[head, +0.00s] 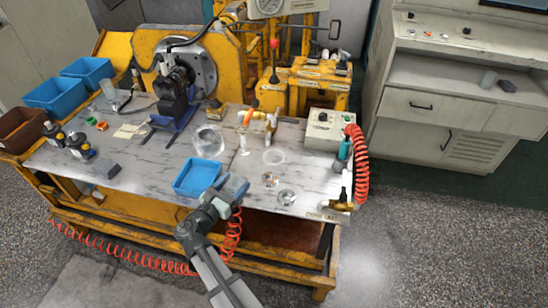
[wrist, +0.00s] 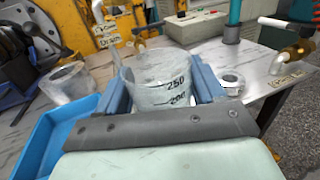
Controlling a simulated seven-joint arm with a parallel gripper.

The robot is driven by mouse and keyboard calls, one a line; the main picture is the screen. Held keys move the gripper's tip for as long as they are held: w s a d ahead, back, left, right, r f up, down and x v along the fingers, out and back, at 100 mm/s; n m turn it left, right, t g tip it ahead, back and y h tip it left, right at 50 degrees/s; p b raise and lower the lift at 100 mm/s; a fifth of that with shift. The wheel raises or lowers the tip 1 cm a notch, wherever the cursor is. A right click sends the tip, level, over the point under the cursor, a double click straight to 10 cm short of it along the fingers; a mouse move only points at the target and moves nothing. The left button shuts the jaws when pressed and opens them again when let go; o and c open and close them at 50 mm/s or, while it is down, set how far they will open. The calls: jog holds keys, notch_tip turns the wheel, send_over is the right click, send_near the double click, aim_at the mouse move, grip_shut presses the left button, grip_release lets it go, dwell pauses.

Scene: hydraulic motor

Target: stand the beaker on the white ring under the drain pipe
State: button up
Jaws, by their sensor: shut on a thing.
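The clear beaker (wrist: 162,72) with black volume marks is between the two blue fingers of my gripper (wrist: 162,88) in the wrist view, and the gripper is shut on it. It looks roughly upright. In the head view my gripper (head: 235,186) is beside the right edge of the blue tray, and I cannot make out the beaker clearly there. The white ring (head: 274,156) lies flat on the table, beyond and to the right of my gripper. A white pipe with brass fittings (head: 258,122) is behind the ring. I cannot make out the ring in the wrist view.
A blue tray (head: 190,190) is left of my gripper. Small metal parts (head: 287,197) lie at the right of the table. A control box (head: 325,130) and a coiled red hose (head: 356,160) bound the right side.

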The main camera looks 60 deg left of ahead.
jog(key=s+f, duration=0.1)
jog(key=s, duration=0.4)
jog(key=f+x, duration=0.1)
jog(key=x, duration=0.9)
jog(key=f+x, duration=0.1)
jog(key=x, duration=1)
jog(key=f+x, duration=0.1)
jog(key=x, duration=0.9)
jog(key=shift+w+d, duration=0.2)
jog(key=shift+w, duration=0.1)
jog(key=shift+f, duration=0.3)
jog(key=shift+f, duration=0.15)
jog(key=o, duration=1.1)
